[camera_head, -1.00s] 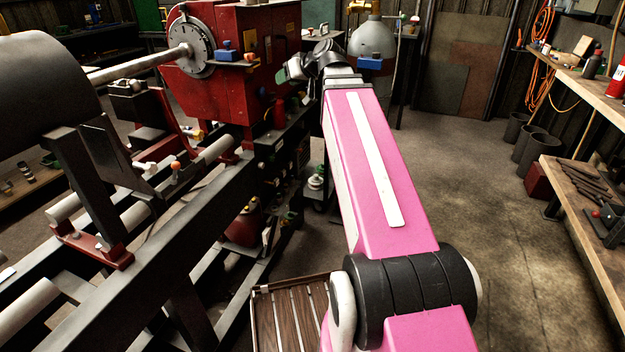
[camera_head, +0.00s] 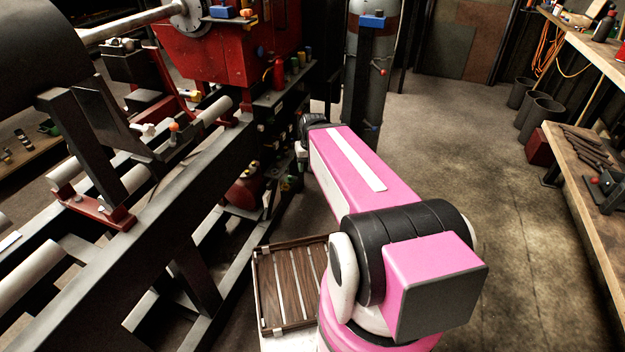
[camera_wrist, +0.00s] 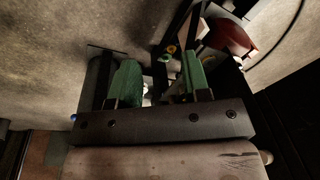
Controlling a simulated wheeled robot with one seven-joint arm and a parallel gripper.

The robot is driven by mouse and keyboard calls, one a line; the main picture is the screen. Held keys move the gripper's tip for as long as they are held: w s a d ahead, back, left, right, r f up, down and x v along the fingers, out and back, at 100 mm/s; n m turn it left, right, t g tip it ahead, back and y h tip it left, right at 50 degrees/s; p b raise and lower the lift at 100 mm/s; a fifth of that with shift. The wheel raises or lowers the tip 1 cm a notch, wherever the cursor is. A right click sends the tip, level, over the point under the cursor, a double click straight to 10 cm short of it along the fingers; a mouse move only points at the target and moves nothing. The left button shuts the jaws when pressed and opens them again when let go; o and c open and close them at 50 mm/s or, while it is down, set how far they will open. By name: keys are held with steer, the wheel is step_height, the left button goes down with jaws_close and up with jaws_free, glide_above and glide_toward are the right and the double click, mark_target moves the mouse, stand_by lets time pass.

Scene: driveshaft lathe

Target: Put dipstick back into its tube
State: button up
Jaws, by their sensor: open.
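My gripper (camera_wrist: 161,80) shows in the wrist view with its two green fingers spread apart and nothing clearly held between them. No dipstick or tube can be made out for certain in either view.
The dark lathe bed frame (camera_head: 170,215) fills the left. A grey gas cylinder (camera_head: 367,90) stands behind my arm. A workbench (camera_head: 580,175) runs along the right, with open floor between.

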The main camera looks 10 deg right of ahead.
steer(key=shift+g+h, duration=0.5)
steer(key=s+f, duration=0.3)
steer(key=f, duration=0.1)
steer(key=shift+s+d+f, duration=0.1)
steer(key=shift+d, duration=0.3)
stand_by(0.5)
